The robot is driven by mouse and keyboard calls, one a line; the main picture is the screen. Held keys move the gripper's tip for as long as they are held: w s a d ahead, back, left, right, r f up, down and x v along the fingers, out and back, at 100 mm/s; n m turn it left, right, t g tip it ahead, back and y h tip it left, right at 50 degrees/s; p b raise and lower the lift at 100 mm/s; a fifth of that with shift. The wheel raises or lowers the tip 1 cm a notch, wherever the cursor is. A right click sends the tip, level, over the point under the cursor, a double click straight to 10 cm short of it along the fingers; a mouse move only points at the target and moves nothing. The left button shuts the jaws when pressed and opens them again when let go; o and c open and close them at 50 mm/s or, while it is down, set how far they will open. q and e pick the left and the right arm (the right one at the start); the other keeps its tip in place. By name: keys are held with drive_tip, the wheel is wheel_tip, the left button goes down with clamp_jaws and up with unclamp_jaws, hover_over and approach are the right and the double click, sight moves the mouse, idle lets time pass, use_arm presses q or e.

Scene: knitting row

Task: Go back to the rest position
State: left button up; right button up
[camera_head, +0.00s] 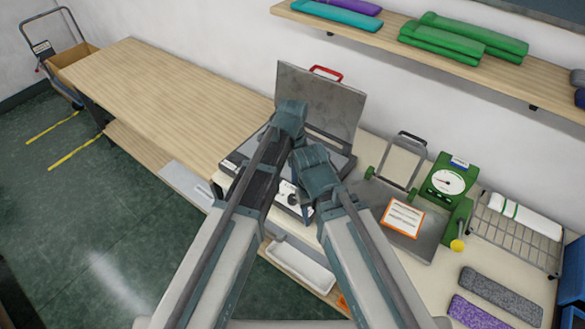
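My two arms reach forward from the bottom of the head view to an open grey metal case (343,112) on the bench. My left gripper (283,135) is in front of the raised lid, above the case's left part. My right gripper (305,190) is lower and a little to the right, over the front of the case. My wrists and arm links hide most of both grippers and the case's inside. I cannot tell whether the fingers are open or shut, or whether they hold anything.
A bare wooden bench (150,85) extends left. A shelf (385,38) with rolls hangs above. A cart (70,65) stands far left.

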use_arm(q)
drive_tip(key=s+a+n, duration=0.5)
drive_tip(key=a+n, duration=0.3)
drive_tip(key=a, duration=0.1)
drive_tip(key=s+a+n, duration=0.6)
drive_tip(key=a+n, duration=0.2)
drive_tip(key=n, duration=0.1)
drive_tip(key=s+d+f+m+y+b, duration=0.1)
drive_tip(key=s+d+f+m+b, duration=0.3)
drive_tip(key=d, duration=0.7)
wheel_tip(320, 180, down, 2)
drive_tip(key=shift+s+f+b, duration=0.1)
drive_tip(key=shift+s+b, duration=0.55)
drive_tip(key=shift+b, duration=0.5)
drive_tip(key=shift+d, duration=0.2)
